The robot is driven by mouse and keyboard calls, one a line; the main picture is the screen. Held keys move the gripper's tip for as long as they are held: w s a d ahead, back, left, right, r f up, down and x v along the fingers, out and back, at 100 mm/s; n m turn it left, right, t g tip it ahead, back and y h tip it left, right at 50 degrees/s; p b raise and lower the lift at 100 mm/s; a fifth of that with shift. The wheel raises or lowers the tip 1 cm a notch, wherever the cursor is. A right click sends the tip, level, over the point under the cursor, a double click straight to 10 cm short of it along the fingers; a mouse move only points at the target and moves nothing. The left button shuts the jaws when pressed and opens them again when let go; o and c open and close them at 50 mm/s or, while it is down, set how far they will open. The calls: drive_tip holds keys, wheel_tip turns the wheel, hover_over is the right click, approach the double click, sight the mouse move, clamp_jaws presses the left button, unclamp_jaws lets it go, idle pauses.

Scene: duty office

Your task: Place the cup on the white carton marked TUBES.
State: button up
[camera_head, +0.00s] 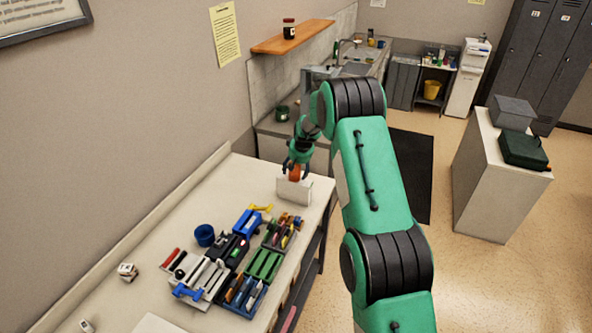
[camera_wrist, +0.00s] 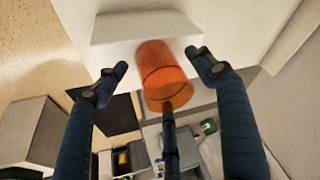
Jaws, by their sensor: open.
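The orange cup (camera_head: 295,174) appears to stand on top of the white carton (camera_head: 293,190) at the far right corner of the workbench. No TUBES lettering is legible on the carton. My gripper (camera_head: 298,165) is just above and around the cup. In the wrist view, the open fingers of my gripper (camera_wrist: 157,75) are spread on both sides of the orange cup (camera_wrist: 166,68), with gaps between them and its sides. A third finger lies in front of the cup, and whether it touches cannot be told. The carton (camera_wrist: 140,27) shows behind the cup.
Tool trays (camera_head: 265,263) and a blue container (camera_head: 205,235) lie nearer on the workbench (camera_head: 262,183). A wooden shelf (camera_head: 290,38) holding a jar is on the wall above. A dark green cup (camera_head: 282,113) stands on the counter beyond.

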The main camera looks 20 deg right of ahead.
drive_tip(key=shift+r, duration=0.15)
drive_tip(key=v, duration=1.2)
drive_tip(key=shift+b, duration=0.4)
drive_tip(key=shift+r, duration=0.1)
idle(0.3)
